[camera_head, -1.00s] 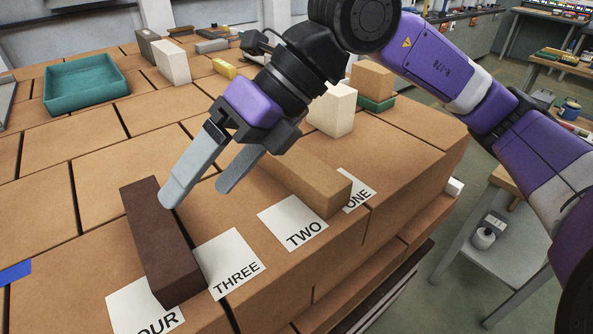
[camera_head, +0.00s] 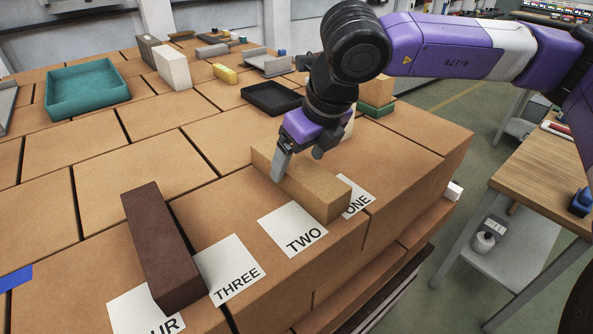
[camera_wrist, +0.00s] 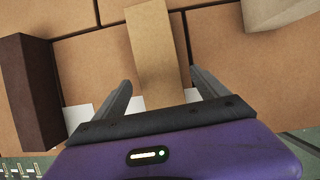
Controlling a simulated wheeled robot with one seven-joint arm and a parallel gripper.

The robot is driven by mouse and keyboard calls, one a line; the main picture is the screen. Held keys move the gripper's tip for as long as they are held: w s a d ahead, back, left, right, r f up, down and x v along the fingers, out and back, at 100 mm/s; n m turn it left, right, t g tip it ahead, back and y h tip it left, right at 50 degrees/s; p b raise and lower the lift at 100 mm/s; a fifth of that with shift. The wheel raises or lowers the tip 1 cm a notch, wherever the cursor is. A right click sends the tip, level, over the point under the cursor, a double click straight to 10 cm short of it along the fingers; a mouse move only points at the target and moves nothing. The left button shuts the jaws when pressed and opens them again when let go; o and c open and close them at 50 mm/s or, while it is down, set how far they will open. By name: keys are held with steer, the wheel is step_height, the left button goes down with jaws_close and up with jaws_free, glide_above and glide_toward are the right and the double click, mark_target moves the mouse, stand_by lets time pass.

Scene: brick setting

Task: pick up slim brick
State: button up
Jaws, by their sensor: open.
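A slim tan brick (camera_head: 308,185) lies on the stacked brick surface, its near end between the paper labels TWO and ONE. In the wrist view the tan brick (camera_wrist: 157,50) runs between my two fingers, with a gap on each side. My gripper (camera_head: 297,168) is open and points down over it. One finger shows in front of the brick's left side in the head view; the other fingertip is hidden. A long dark brown brick (camera_head: 160,245) lies to the left, between the labels THREE and FOUR; it also shows in the wrist view (camera_wrist: 30,95).
A black tray (camera_head: 272,97) lies behind my gripper. A teal tray (camera_head: 85,100), a white block (camera_head: 172,66) and a yellow piece (camera_head: 225,74) stand further back. The surface ends at the front right.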

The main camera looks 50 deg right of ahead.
steer(key=shift+x, duration=1.35)
steer(key=shift+r, duration=0.1)
jaws_close()
